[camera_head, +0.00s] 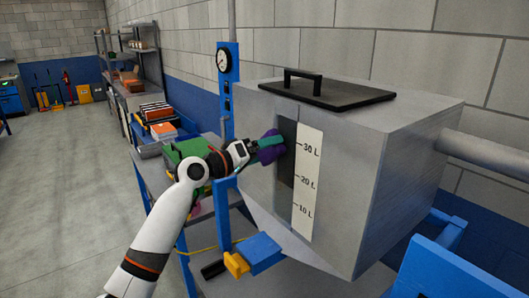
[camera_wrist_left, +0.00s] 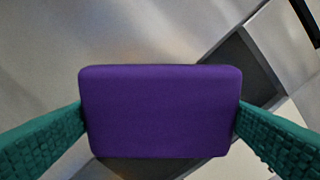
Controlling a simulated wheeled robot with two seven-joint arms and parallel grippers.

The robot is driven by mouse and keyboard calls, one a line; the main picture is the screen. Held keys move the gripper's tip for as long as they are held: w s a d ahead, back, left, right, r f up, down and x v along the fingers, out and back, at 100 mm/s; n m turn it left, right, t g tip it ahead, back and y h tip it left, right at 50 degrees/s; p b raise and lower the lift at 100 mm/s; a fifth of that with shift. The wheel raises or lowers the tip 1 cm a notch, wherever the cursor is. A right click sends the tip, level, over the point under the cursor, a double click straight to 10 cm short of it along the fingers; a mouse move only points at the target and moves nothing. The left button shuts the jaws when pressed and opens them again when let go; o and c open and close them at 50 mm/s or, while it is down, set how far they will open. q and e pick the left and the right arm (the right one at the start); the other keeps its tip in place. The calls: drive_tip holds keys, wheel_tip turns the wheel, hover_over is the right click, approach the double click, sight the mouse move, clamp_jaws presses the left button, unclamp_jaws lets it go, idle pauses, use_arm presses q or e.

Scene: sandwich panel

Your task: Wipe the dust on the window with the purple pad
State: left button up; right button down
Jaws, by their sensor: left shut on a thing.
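The purple pad (camera_head: 271,152) is held between the teal fingers of my left gripper (camera_head: 270,142). In the left wrist view the pad (camera_wrist_left: 160,112) fills the middle, with one finger pressed on each side. The window (camera_head: 287,170) is a dark upright strip on the front of the grey hopper, beside a white litre scale (camera_head: 307,185). The pad is at the upper left part of the window and overlaps it in view; I cannot tell whether it touches. In the left wrist view the window (camera_wrist_left: 245,58) runs diagonally behind the pad, partly hidden. Dust is not clear to see.
The grey hopper (camera_head: 400,150) has a black handled lid (camera_head: 325,92) on top. A blue post with a gauge (camera_head: 226,62) stands left of it. A blue and yellow valve handle (camera_head: 255,252) juts out below. A bench with a green box (camera_head: 188,155) is behind my left arm.

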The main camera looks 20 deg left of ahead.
use_arm(q)
drive_tip(key=shift+v, duration=2.95)
drive_tip(key=b+v, duration=0.1)
drive_tip(key=v, duration=0.2)
